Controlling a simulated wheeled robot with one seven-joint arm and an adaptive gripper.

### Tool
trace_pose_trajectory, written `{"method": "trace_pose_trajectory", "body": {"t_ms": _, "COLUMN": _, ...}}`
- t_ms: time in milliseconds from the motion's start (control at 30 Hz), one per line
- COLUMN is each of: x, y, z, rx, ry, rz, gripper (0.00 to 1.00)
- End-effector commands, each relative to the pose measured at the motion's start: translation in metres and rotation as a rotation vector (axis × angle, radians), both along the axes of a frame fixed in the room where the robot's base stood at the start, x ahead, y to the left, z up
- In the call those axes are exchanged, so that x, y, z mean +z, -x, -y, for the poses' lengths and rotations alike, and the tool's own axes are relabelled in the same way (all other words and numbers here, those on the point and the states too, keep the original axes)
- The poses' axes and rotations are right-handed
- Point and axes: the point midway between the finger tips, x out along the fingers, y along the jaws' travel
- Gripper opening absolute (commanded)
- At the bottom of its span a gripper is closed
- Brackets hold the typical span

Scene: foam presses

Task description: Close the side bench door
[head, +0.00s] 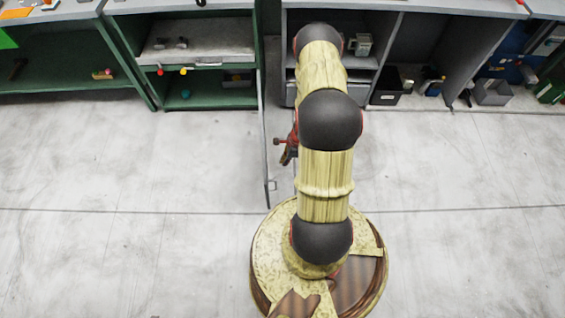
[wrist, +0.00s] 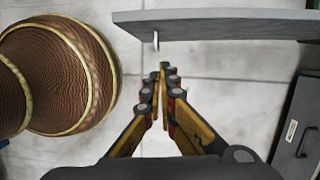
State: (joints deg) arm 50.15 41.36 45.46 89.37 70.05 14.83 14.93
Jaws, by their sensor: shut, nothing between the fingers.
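The side bench door (head: 264,140) is a thin grey panel, seen nearly edge-on in the head view. It stands open, swung out from the bench front toward my base. In the wrist view the door (wrist: 230,25) spans the top, with a small pale handle (wrist: 156,40) near its left end. The handle also shows in the head view (head: 272,185), near the door's free end. My gripper (wrist: 164,68) is shut and empty, its tips below the handle in the wrist picture with floor visible between. In the head view my gripper (head: 287,155) is right of the door, partly hidden by my arm.
The bench has open green compartments (head: 205,92) left of the door and grey ones (head: 425,50) to the right. A grey drawer front with a dark handle (wrist: 300,140) is at the wrist view's right. The floor (head: 140,170) left of the door is clear.

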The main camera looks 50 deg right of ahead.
Motion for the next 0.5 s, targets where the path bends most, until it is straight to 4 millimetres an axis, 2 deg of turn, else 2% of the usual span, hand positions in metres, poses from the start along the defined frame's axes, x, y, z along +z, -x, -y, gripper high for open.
{"method": "trace_pose_trajectory", "body": {"t_ms": 33, "x": -0.015, "y": -0.001, "z": -0.003, "rx": 0.002, "ry": -0.002, "rz": -0.002, "gripper": 0.00}}
{"method": "trace_pose_trajectory", "body": {"t_ms": 333, "x": -0.071, "y": -0.011, "z": -0.013, "rx": 0.003, "ry": -0.002, "rz": -0.002, "gripper": 0.00}}
{"method": "trace_pose_trajectory", "body": {"t_ms": 500, "x": -0.068, "y": -0.030, "z": -0.030, "rx": 0.006, "ry": 0.001, "rz": 0.001, "gripper": 0.00}}
